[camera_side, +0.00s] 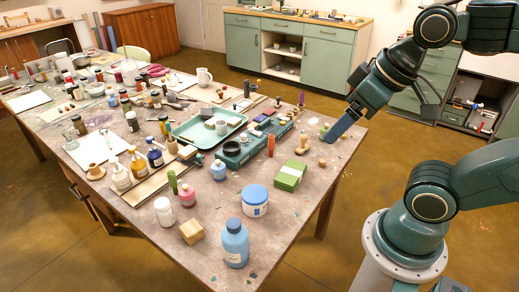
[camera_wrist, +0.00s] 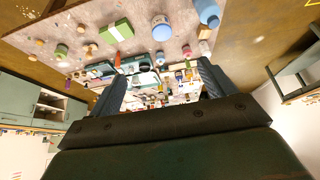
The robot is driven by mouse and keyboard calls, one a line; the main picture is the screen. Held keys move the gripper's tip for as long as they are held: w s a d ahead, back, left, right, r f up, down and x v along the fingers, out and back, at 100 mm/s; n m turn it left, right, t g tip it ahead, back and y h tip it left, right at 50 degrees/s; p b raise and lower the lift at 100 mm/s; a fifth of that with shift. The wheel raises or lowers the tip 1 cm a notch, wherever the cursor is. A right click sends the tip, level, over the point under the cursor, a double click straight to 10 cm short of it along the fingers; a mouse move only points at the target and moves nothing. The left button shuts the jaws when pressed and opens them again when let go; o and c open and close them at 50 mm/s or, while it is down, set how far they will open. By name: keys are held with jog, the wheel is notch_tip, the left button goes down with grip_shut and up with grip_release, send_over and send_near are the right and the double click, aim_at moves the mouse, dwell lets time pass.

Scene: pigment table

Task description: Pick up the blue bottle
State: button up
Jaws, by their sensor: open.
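A blue bottle (camera_side: 235,246) with a rounded shoulder and a short cap stands upright at the near corner of the table in the side view. It also shows at the top of the wrist view (camera_wrist: 208,13), partly cut off by the frame edge. My gripper (camera_side: 330,137) is above the table's right end, well apart from the bottle. In the wrist view my gripper (camera_wrist: 162,78) has its two dark fingers spread wide with nothing held between them.
A white jar with a blue lid (camera_side: 255,203) stands close behind the bottle. A wooden block (camera_side: 191,232) lies to its left, and a green box (camera_side: 290,176) is farther right. Smaller bottles and trays crowd the table's middle. The front right edge is mostly clear.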

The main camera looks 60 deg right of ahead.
dwell(0.3)
jog(key=n+g, duration=0.6)
jog(key=n, duration=1.6)
send_over(232, 222)
notch_tip(232, 222, down, 14)
jog(key=shift+w+r, duration=0.2)
jog(key=shift+w, duration=0.05)
jog(key=shift+s+f, duration=0.15)
jog(key=shift+f, duration=4.15)
jog(key=shift+f, duration=0.1)
